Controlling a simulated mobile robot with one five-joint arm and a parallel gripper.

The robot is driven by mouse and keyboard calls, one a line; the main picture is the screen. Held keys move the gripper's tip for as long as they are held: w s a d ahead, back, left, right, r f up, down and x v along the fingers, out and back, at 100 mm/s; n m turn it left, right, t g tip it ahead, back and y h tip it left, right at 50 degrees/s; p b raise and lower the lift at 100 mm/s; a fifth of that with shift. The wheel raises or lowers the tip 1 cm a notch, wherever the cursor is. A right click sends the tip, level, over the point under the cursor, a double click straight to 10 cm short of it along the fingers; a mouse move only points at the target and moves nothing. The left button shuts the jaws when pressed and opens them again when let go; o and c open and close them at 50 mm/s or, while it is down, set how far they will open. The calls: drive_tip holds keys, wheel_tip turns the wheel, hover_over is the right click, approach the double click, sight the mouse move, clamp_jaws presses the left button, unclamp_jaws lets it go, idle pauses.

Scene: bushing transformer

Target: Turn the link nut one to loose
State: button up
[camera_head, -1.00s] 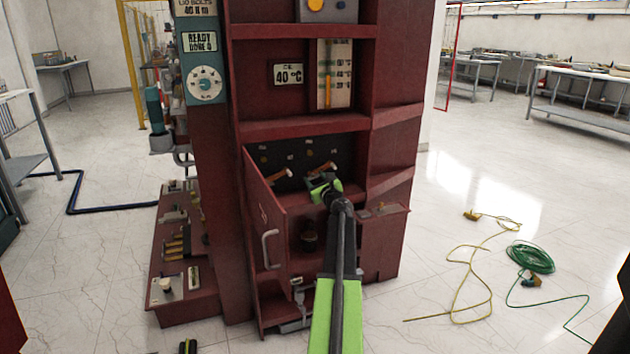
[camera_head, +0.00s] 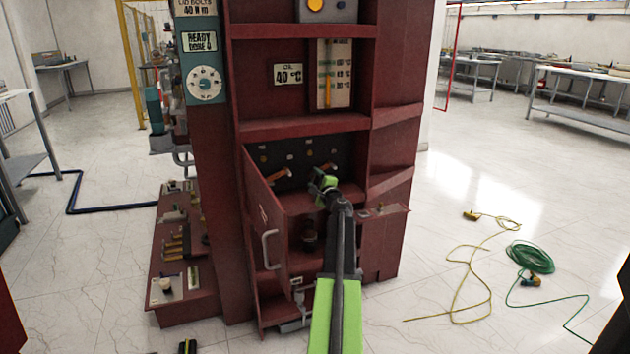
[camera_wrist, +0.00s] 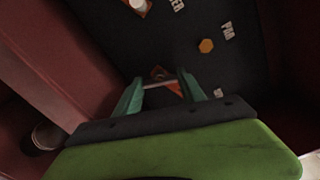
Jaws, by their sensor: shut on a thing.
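My gripper (camera_head: 322,183) is inside the open compartment of the red cabinet, close to its dark back panel (camera_head: 272,156). In the wrist view its two green fingers (camera_wrist: 160,92) are closed on a small piece with a pale bar and orange-brown parts. I take it to be link nut one (camera_wrist: 158,73); the fingers partly hide it. A copper-coloured link with a pale end (camera_head: 277,175) sticks out left of the gripper, and another (camera_head: 329,166) shows just above it. An orange hexagonal nut (camera_wrist: 206,46) sits on the panel beside white lettering.
The compartment door (camera_head: 268,225) stands open at the left, with a pale handle. Yellow and green cables (camera_head: 530,257) lie on the floor at right.

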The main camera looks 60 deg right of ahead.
drive_tip(key=shift+n, duration=1.9)
drive_tip(key=o, duration=1.4)
drive_tip(key=shift+c, duration=0.2)
drive_tip(key=v, duration=1.7)
drive_tip(key=shift+s+a, duration=0.15)
drive_tip(key=shift+a, duration=0.05)
